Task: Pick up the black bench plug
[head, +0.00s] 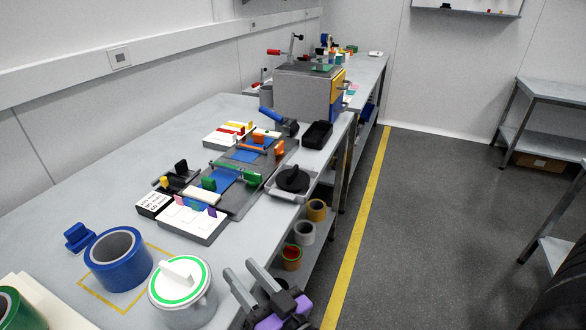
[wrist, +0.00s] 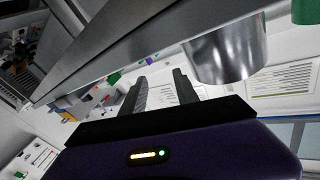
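The black bench plug (head: 293,181) looks like a round black disc with a raised grip. It sits on a small grey tray (head: 272,190) near the bench's right edge in the head view. My gripper (head: 243,268) is at the bottom of the head view, off the bench's near right edge and well in front of the plug. In the wrist view, the two fingers of my gripper (wrist: 160,82) are apart with nothing between them. I cannot make out the plug in the wrist view.
A metal pot (head: 184,304) with a white, green-ringed top stands left of my gripper; its metal side (wrist: 226,55) fills part of the wrist view. A blue tape roll (head: 118,277) is beside it. A black bin (head: 317,135) stands behind the plug. The aisle floor is clear.

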